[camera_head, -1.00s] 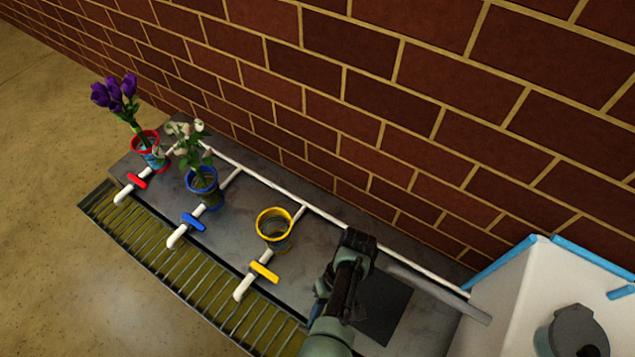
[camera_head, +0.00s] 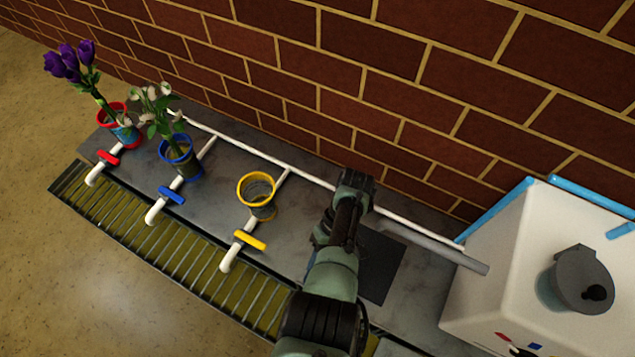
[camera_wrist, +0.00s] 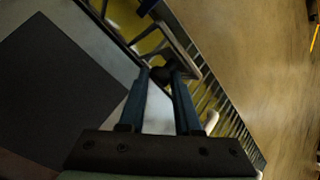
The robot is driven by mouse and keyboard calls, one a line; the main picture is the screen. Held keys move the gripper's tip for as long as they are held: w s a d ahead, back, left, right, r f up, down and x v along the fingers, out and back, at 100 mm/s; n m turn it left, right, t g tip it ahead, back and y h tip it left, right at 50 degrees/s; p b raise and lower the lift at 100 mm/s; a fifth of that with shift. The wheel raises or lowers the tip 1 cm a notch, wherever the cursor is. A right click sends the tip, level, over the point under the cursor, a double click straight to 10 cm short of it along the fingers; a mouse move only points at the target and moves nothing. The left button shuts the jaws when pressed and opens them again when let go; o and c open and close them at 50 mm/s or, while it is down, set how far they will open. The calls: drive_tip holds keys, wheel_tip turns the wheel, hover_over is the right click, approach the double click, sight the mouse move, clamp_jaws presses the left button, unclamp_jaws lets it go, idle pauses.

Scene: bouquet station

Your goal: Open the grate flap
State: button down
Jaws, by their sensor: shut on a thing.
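In the wrist view, my gripper (camera_wrist: 164,80) is shut on a small dark knob (camera_wrist: 162,73) at the edge of the grate flap (camera_wrist: 181,46). The flap shows as a short barred metal frame beside the long grate. A yellowish gap shows next to it, and the flap looks tilted, though how far I cannot tell. In the head view, my arm covers the flap and my fingertips. The long slatted grate (camera_head: 150,233) runs along the front of the grey counter there.
On the counter stand a red-rimmed vase (camera_head: 118,125) with purple flowers, a blue-rimmed vase (camera_head: 181,158) with white flowers, and a yellow-rimmed vase (camera_head: 257,195). White taps (camera_head: 228,255) reach over the grate. A white box (camera_head: 525,255) stands right; a brick wall rises behind.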

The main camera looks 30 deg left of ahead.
drive_tip(key=shift+s+d+f, duration=0.25)
drive_tip(key=shift+s+d, duration=0.05)
drive_tip(key=c, duration=0.6)
unclamp_jaws()
drive_tip(key=shift+r, duration=0.1)
drive_tip(key=shift+w+a+r, duration=0.1)
drive_tip(key=shift+r, duration=0.05)
drive_tip(key=p+v, duration=0.1)
drive_tip(key=v, duration=1.2)
drive_tip(key=shift+w, duration=0.1)
